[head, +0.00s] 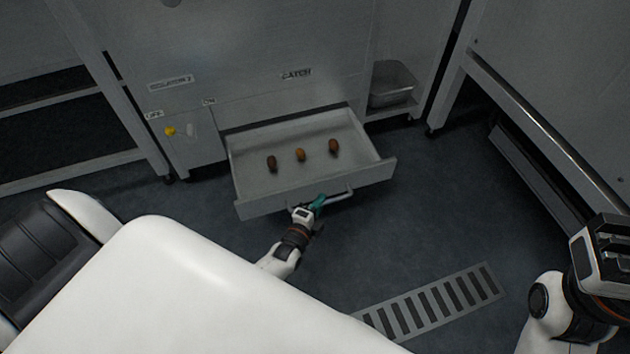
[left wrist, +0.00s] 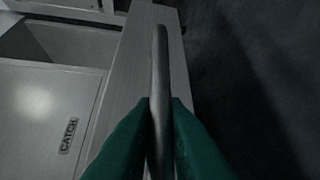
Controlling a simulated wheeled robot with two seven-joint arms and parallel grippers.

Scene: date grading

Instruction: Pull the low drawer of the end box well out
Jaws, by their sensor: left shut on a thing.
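The low drawer (head: 310,139) of the end box (head: 265,60) stands out from the front, under the "CATCH" label, with its inside showing. Three brown dates lie in it; the middle date (head: 301,154) is the lightest. My left gripper (head: 318,203) is at the drawer's front, shut on the bar handle (head: 341,195). In the left wrist view its green fingers (left wrist: 159,115) close on both sides of the handle (left wrist: 161,60), beside the drawer front (left wrist: 128,70). My right gripper (head: 606,255) is at the right edge, away from the drawer; its fingertips are not clear.
A clear bin (head: 391,84) sits on a low shelf right of the drawer. A yellow knob (head: 170,131) is left of it. A bench frame (head: 550,135) stands at the right. A floor grate (head: 430,303) lies in front; the dark floor around is clear.

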